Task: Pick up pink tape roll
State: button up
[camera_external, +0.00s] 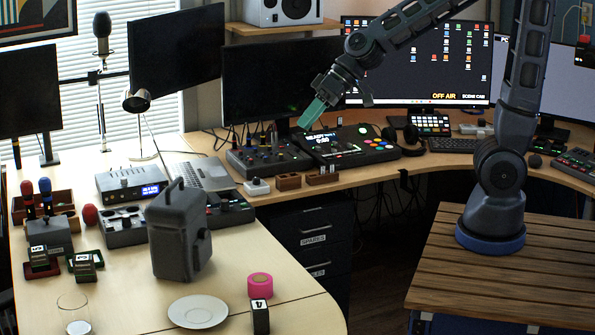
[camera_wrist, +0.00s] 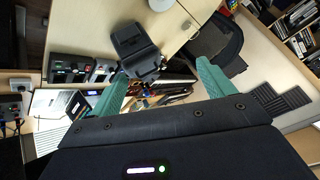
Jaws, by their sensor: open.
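The pink tape roll (camera_external: 260,287) sits on the light wooden desk (camera_external: 130,295), near its front edge in the external view. It stands right of a white plate (camera_external: 198,312) and just behind a small black block marked 4 (camera_external: 261,317). My gripper (camera_external: 305,122) is high above the back part of the desk, over the mixer area, well away from the roll. Its teal fingers point down and left. In the wrist view the fingers (camera_wrist: 164,75) are spread apart with nothing held between them. I cannot make out the tape roll in the wrist view.
A dark grey case (camera_external: 182,235) stands upright left of the roll; it also shows in the wrist view (camera_wrist: 133,45). Audio gear, a laptop (camera_external: 200,172) and monitors (camera_external: 283,75) crowd the back. The desk around the plate is mostly clear.

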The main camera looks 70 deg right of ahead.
jog(key=w+a+f+m, duration=0.1)
jog(key=w+a+f, duration=0.4)
jog(key=w+f, duration=0.15)
jog(key=m+h, duration=0.2)
jog(key=h, duration=0.2)
send_over(262, 277)
jog(key=a, duration=0.2)
notch_tip(262, 277, down, 14)
jog(key=f, duration=0.1)
jog(key=s+f, duration=0.1)
jog(key=f, duration=0.1)
jog(key=s+f+g+h, duration=0.1)
jog(key=f, duration=0.2)
jog(key=s+f+g+h, duration=0.1)
jog(key=f, duration=0.2)
jog(key=shift+a+f, duration=0.1)
jog(key=shift+a, duration=0.25)
jog(key=shift+f, duration=0.6)
jog(key=shift+x, duration=2.3)
jog(key=shift+w+d+f, duration=0.1)
jog(key=shift+f, duration=0.9)
jog(key=shift+w+d+f, duration=0.1)
jog(key=shift+d+f, duration=0.05)
jog(key=shift+f, duration=0.85)
jog(key=shift+w+f, duration=0.3)
jog(key=shift+f, duration=0.3)
